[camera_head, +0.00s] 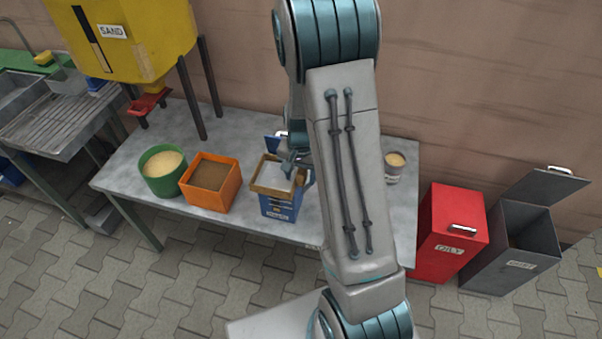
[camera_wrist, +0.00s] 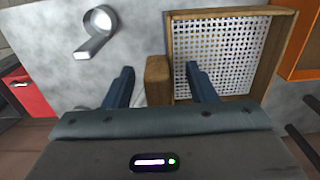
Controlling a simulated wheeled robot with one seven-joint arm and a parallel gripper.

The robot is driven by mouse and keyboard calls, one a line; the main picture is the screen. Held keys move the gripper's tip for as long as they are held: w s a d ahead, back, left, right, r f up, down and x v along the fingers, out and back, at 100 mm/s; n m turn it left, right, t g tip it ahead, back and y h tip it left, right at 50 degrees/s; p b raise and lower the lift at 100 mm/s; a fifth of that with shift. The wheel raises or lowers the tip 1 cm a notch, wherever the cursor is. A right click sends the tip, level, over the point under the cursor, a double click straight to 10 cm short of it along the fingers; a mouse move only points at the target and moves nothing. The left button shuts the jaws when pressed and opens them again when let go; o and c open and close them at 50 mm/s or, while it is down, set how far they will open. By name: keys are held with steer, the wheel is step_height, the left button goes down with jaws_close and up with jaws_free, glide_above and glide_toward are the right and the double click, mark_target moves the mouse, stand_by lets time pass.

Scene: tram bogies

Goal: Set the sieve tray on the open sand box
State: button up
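The sieve tray (camera_head: 262,188) has a wooden frame and a pale mesh floor. It lies over the top of the blue sand box (camera_head: 281,208); I cannot tell whether it touches the rim all round. In the wrist view the tray (camera_wrist: 222,14) fills the upper right, with a wooden block (camera_wrist: 158,75) on its left side. My gripper (camera_wrist: 160,68) is open, with one finger on each side of the block and gaps showing on both sides. The right finger overlaps the mesh. In the head view my gripper (camera_head: 290,167) is partly hidden by my arm. A blue lid piece shows behind the tray.
An orange box (camera_head: 211,185) and a green tub (camera_head: 162,172) of sand stand left on the grey table (camera_head: 125,180). A can (camera_head: 395,168) stands right. A red bin (camera_head: 452,232) and a grey open bin (camera_head: 512,250) stand beyond. A grey looped object (camera_wrist: 97,35) shows in the wrist view.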

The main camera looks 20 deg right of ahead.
step_height(320, 180, up, 14)
steer(key=s+a+r+n+t, duration=0.1)
steer(key=s+a+r+n, duration=0.1)
steer(key=s, duration=0.7)
steer(key=s+a+r+n+t, duration=0.1)
steer(key=s+a+r+n, duration=0.2)
steer(key=s+r+n, duration=0.2)
steer(key=s, duration=0.3)
steer(key=shift+s+a+t, duration=0.3)
steer(key=shift+s+t, duration=0.05)
steer(key=shift+t, duration=0.05)
stand_by(0.5)
